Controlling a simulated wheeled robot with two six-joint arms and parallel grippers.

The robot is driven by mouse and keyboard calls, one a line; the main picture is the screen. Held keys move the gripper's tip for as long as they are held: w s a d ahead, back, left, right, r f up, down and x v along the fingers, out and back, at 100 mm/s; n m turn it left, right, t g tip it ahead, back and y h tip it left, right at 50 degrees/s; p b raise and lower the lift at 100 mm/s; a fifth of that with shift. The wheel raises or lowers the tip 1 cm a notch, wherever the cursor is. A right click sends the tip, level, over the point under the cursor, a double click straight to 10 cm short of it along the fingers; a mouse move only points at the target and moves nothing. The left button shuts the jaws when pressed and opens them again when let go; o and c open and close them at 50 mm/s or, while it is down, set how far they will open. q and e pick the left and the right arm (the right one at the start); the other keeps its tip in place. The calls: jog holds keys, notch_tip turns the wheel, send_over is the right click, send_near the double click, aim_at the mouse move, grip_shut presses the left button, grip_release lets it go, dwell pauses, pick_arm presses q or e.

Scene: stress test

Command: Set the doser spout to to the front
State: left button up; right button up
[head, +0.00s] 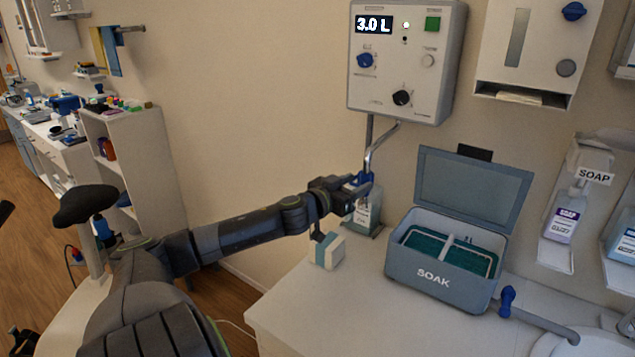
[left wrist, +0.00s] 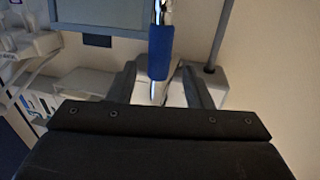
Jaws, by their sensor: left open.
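The doser (head: 405,60) is a light grey wall box with a "3.0 L" display, a green button and several knobs. Its chrome spout (head: 378,142) comes out underneath and bends down toward the left. A blue sleeve (head: 364,178) sits on the spout's lower part. My left gripper (head: 350,187) is at this sleeve, with its jaws open. In the left wrist view, the blue sleeve (left wrist: 160,52) and the spout's chrome end stand between the two spread fingers (left wrist: 160,84), with gaps on both sides. My right gripper does not show.
A labelled bottle (head: 368,217) stands below the spout, partly hidden by my gripper. A small white-and-teal block (head: 328,251) is at the counter's left edge. The open SOAK box (head: 433,278) stands to the right. Bare counter (head: 345,310) lies in front.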

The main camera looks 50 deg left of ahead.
pick_arm(q)
jog(key=s+d+p, duration=0.1)
jog(key=s+p, duration=0.3)
jog(key=s, duration=0.8)
jog(key=shift+d, duration=0.2)
jog(key=shift+c, duration=0.4)
